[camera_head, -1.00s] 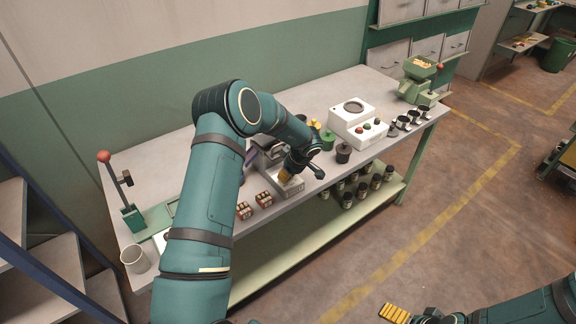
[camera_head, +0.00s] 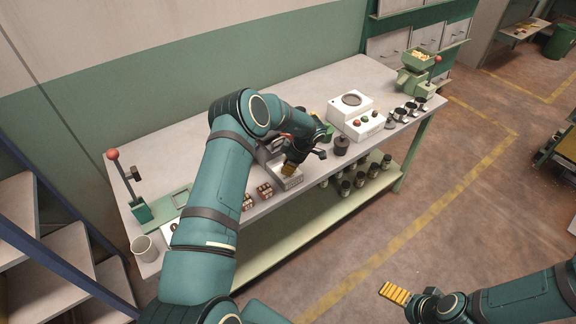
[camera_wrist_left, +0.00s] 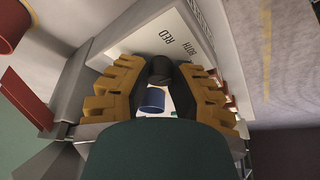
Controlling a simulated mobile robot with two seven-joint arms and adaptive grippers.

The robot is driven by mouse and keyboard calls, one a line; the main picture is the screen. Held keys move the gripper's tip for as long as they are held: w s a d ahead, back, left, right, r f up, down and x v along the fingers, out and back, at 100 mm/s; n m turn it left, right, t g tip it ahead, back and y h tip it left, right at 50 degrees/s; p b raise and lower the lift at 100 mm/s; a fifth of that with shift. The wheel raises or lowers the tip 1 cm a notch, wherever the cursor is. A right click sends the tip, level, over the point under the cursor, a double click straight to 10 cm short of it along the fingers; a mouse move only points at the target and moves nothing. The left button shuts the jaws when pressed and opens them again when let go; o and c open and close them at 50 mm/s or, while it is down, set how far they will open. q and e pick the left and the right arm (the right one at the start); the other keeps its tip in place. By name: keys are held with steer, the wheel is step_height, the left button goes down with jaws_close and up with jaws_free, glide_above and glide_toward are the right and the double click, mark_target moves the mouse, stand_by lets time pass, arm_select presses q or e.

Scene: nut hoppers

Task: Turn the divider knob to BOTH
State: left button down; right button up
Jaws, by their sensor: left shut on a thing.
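The divider knob (camera_wrist_left: 160,68) is a dark round knob on a white panel (camera_wrist_left: 146,38) in the left wrist view. RED and BOTH are printed on the panel beyond it; which mark the knob points at cannot be told. My left gripper (camera_wrist_left: 160,80) has its yellow ridged fingers on both sides of the knob and is shut on it. In the head view, my left gripper (camera_head: 288,169) is low over the grey divider housing (camera_head: 291,184) at the bench's front edge, hiding the knob. My right gripper (camera_head: 395,293) is over the floor, away from the bench; its finger gap is unclear.
Small boxes (camera_head: 264,190) stand left of the housing. A dark canister (camera_head: 341,145) and a white machine with buttons (camera_head: 351,104) stand to its right. A lever press (camera_head: 138,208) and a pale cup (camera_head: 144,248) are at the bench's left end. A blue cylinder (camera_wrist_left: 152,100) shows between the fingers.

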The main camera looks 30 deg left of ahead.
arm_select(q)
steer(key=shift+d+f, duration=0.1)
steer(key=c, duration=0.7)
jaws_free()
steer(key=shift+c, duration=0.2)
steer(key=v, duration=1.2)
